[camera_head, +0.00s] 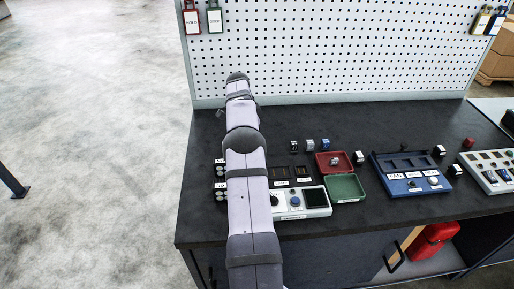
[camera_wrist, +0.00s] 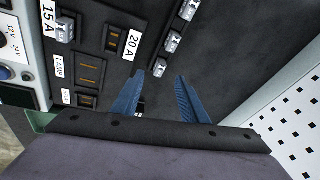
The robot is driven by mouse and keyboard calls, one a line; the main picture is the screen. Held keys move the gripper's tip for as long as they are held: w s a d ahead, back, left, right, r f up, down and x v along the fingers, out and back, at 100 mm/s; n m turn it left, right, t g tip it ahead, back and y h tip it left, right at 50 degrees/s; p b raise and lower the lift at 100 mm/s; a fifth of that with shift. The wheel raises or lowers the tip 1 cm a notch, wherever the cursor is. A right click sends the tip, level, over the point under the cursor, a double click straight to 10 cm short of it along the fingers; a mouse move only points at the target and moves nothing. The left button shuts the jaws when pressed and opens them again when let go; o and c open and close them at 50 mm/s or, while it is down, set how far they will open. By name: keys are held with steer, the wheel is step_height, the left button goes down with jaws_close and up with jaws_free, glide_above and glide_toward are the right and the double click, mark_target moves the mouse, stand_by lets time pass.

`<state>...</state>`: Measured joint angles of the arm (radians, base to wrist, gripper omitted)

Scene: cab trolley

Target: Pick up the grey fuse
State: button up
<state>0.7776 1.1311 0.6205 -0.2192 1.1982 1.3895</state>
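In the head view a small grey fuse (camera_head: 310,145) stands on the dark bench top, between a black-and-white one (camera_head: 294,146) and a blue one (camera_head: 325,144). Another greyish piece (camera_head: 334,160) lies in the red tray. In the wrist view my gripper (camera_wrist: 159,74) has its two blue fingers spread, with nothing held. Several small pale blocks stand in a slanting row ahead; the nearest (camera_wrist: 159,67) appears between the fingertips, others beyond (camera_wrist: 172,42) and (camera_wrist: 188,10). I cannot tell their colours apart there. The head view hides my gripper behind my arm.
A red tray (camera_head: 322,170) and green tray (camera_head: 344,196) sit right of a white control box (camera_head: 315,211). A blue panel (camera_head: 381,178) stands farther right. A pegboard (camera_head: 340,50) rises behind the bench. Labelled sockets (camera_wrist: 90,68) lie left in the wrist view.

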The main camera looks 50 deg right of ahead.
steer(key=shift+p+x, duration=1.3)
steer(key=shift+x, duration=1.2)
steer(key=shift+a, duration=0.15)
jaws_close()
